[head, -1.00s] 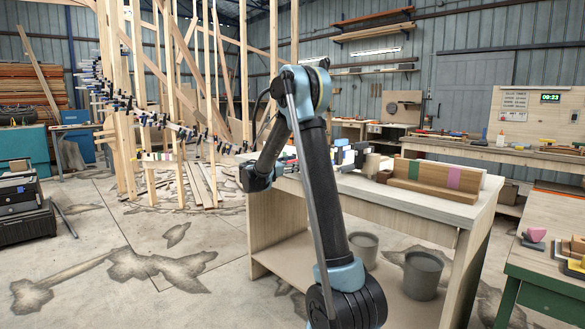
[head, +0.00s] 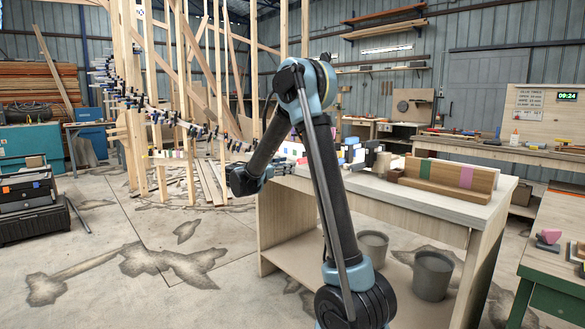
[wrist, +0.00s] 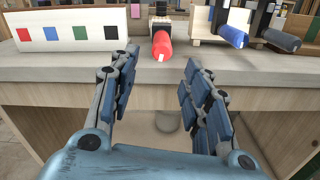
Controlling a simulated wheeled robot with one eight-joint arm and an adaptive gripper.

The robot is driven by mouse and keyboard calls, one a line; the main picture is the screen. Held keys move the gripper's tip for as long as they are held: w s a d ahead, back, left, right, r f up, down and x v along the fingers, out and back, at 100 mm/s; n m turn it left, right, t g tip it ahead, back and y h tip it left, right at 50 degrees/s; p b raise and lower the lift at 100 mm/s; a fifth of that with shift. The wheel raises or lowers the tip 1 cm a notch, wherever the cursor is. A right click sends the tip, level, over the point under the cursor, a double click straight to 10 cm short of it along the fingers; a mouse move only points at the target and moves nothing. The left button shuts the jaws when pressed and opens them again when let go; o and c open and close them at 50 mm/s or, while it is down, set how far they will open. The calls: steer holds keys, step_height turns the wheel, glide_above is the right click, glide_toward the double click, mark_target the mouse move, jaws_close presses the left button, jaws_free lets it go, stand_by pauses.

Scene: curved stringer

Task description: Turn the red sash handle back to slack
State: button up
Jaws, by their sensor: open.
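The red handle (wrist: 162,45) is a short rounded bar in the wrist view. It points toward me from a dark, upright clamp-like mount (wrist: 161,22) on the light bench top. My gripper (wrist: 152,80) is open and empty. Its two blue-padded fingers are spread in front of the bench edge, with the red handle beyond them, between them in the picture and apart from both. In the head view my gripper (head: 290,168) is beside the bench's left end. I cannot make out the red handle there.
A white panel with coloured squares (wrist: 70,33) stands left of the red handle. The bench (head: 425,203) also carries a wooden block with green and purple bands (head: 450,180).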

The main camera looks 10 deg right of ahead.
steer(key=shift+s+a, duration=0.4)
steer(key=shift+a, duration=0.1)
steer(key=shift+v, duration=1.05)
